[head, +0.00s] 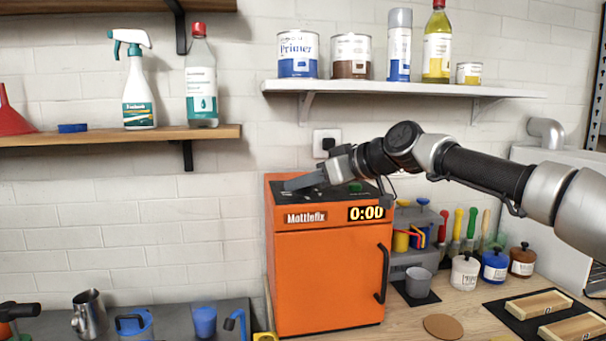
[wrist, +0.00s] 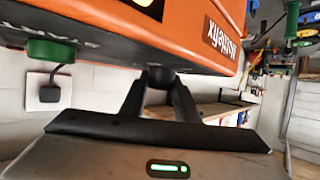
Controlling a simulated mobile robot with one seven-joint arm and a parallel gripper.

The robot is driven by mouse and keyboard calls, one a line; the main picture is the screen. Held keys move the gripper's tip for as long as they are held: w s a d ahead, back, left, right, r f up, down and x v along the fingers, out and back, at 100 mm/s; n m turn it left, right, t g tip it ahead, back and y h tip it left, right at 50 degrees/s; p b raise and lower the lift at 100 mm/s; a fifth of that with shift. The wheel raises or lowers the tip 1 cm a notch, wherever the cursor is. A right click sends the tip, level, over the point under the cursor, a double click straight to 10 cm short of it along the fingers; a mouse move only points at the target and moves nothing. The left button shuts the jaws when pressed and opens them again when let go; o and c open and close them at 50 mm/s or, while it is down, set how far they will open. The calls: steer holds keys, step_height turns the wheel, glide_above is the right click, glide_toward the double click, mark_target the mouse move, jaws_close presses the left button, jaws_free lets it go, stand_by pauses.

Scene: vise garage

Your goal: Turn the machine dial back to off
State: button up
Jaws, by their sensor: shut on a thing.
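The orange machine (head: 330,275) stands on the bench with a black top panel, the name Mattlefix and a display (head: 366,213) reading 0:00. My gripper (head: 298,183) reaches over the top panel from the right, at its left part. In the wrist view, my gripper's fingers (wrist: 160,88) are shut on a dark round dial (wrist: 160,75) on the panel. In the head view the dial is hidden by my gripper. A green start button (head: 355,187) sits to the right on the panel; it also shows in the wrist view (wrist: 54,50). The dial's markings cannot be read.
A white shelf (head: 400,88) with cans and bottles hangs above my arm. A wooden shelf (head: 100,136) with a spray bottle is at left. Jars (head: 465,272), a grey cup (head: 418,282) and tool holders stand right of the machine.

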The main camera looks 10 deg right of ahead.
steer(key=shift+n+g+y+p, duration=0.4)
steer(key=shift+n, duration=0.1)
steer(key=o, duration=1)
steer(key=shift+o, duration=0.2)
steer(key=p+v, duration=0.1)
steer(key=v, duration=1.6)
steer(key=shift+d+p, duration=0.3)
steer(key=shift+s, duration=0.25)
